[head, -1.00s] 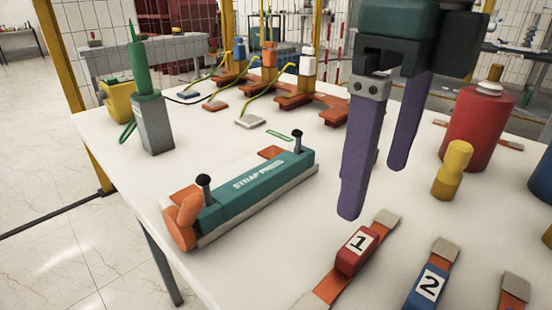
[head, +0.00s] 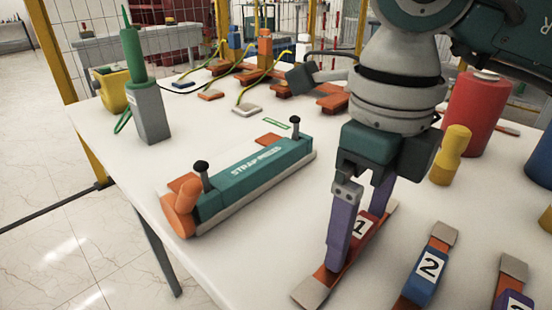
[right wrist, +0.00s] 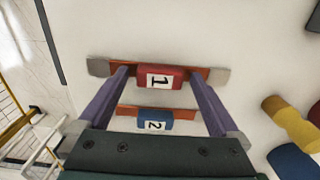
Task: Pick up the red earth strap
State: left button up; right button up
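The red earth strap (head: 376,221) is a red block labelled 1 on an orange strip with grey end plates, lying flat on the white table. It also shows in the right wrist view (right wrist: 146,78). My right gripper (head: 358,240) points down over it, open, with its purple fingers on either side of the red block along the strip. In the right wrist view the gripper (right wrist: 158,82) shows small gaps between fingers and block. Whether the fingertips touch the strip is unclear. My left gripper is not in view.
A blue strap labelled 2 (head: 424,284) and another labelled 3 (head: 512,300) lie to the right. The teal strap press (head: 262,166) stands left. A yellow peg (head: 449,155) and red cylinder (head: 477,112) stand behind right. Table between press and straps is clear.

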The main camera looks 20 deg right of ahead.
jog(key=c, duration=1.4)
jog(key=shift+r, duration=0.2)
